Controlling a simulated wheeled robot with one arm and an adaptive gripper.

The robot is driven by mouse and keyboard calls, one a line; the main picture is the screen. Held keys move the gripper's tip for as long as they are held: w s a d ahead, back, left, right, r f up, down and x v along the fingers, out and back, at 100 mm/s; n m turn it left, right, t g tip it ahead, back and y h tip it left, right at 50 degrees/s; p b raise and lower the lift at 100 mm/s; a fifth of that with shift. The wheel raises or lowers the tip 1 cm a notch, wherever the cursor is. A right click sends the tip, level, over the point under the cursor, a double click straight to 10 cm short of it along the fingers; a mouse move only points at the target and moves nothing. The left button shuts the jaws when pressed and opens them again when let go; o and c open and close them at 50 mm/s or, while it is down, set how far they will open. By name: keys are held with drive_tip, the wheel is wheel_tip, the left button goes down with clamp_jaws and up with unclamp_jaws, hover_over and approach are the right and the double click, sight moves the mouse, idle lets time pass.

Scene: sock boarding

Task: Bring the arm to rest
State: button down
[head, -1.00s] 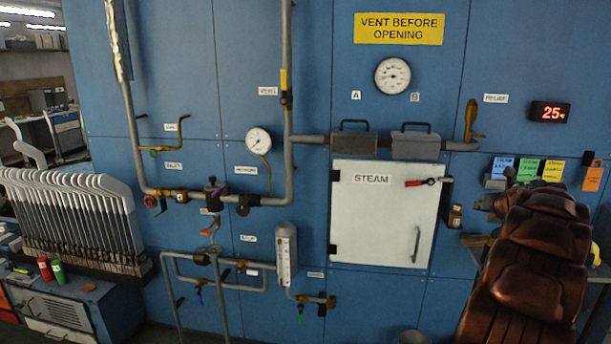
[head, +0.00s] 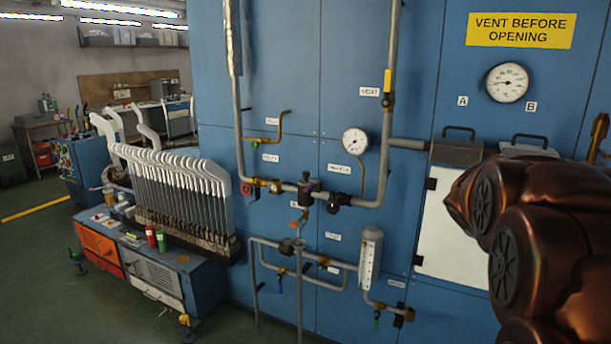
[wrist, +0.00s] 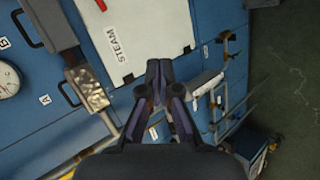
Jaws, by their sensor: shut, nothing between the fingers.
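My gripper (wrist: 159,72) shows in the wrist view with its fingers together and nothing between them. It is in front of the blue panel, near the white STEAM door (wrist: 118,35), and I see no contact. My copper-coloured arm fills the right of the head view and covers much of the STEAM door (head: 446,240). The gripper itself does not show in the head view.
The blue panel carries pipes, a gauge (head: 355,141), an upper gauge (head: 507,82) and a sight tube (head: 370,258). A rack of white boards (head: 180,190) stands on a low cabinet (head: 155,275) at left. The floor (head: 40,245) at far left is open.

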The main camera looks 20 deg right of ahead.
drive_tip(key=s+a+f+m+g+y, duration=0.2)
drive_tip(key=s+a+f, duration=0.3)
drive_tip(key=s+a, duration=0.4)
drive_tip(key=s+a+f+m+g+y, duration=0.2)
drive_tip(key=s+a, duration=0.8)
drive_tip(key=a, duration=0.5)
drive_tip(key=s+a+f+m+g+y, duration=0.1)
drive_tip(key=s+a+f+g+y, duration=0.2)
drive_tip(key=s+a+f, duration=0.6)
drive_tip(key=a+y, duration=0.2)
drive_tip(key=a, duration=0.1)
drive_tip(key=shift+s+a+m+g, duration=0.2)
drive_tip(key=shift+a+m+g, duration=0.15)
drive_tip(key=shift+m+g, duration=0.05)
